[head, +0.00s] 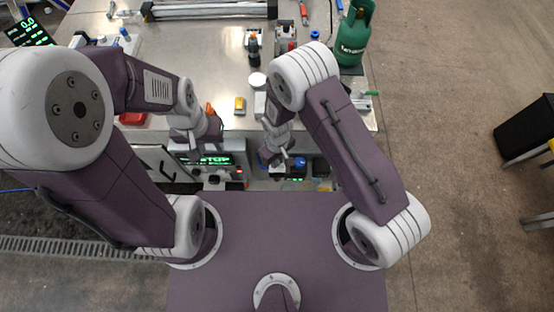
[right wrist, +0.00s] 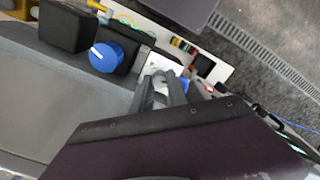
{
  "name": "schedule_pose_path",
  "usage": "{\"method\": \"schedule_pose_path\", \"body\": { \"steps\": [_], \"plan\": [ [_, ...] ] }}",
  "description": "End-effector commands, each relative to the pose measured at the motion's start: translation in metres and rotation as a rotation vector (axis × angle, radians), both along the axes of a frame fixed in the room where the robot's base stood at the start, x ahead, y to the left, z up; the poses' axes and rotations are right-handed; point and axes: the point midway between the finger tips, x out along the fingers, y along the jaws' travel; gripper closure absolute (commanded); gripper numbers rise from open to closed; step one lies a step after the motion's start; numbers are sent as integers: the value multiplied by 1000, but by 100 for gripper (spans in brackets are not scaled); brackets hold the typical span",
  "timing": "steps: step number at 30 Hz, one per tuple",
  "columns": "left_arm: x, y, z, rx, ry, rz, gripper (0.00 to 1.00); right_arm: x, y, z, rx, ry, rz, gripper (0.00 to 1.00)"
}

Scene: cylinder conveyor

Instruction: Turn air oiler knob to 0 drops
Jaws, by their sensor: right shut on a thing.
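A blue round knob (right wrist: 106,56) with a white pointer line sits on a dark block in the right wrist view. In the head view, a blue knob (head: 300,163) shows at the table's front edge, just right of my right gripper (head: 277,160). In the right wrist view my right gripper (right wrist: 163,90) is beside the blue knob, apart from it. It is shut on a small pale grey part (right wrist: 160,86), mostly hidden between the fingers. I cannot tell which part is the air oiler knob. My left gripper (head: 207,146) is above a lit display; its fingers are unclear.
A control panel with a green "STOP" display (head: 215,161) is at the table's front edge. The metal table (head: 210,65) carries a yellow block (head: 240,105) and several devices at the back. A green gas bottle (head: 353,35) stands at right. The floor farther right is mostly clear.

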Motion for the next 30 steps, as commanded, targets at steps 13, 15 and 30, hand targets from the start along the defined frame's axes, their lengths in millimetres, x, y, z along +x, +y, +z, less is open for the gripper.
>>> {"method": "schedule_pose_path", "body": {
  "steps": [13, 15, 30],
  "plan": [
    [0, 0, -2, 0, 0, 0, 64, 0, 0, 1, 0, 0, 109, 100],
    [0, 0, -2, 0, 0, 0, 64, 0, 0, 1, 0, 0, 112, 100],
    [0, 0, -2, 0, 0, 0, 64, 0, 0, 1, 1, -1, 111, 59]
  ]
}}
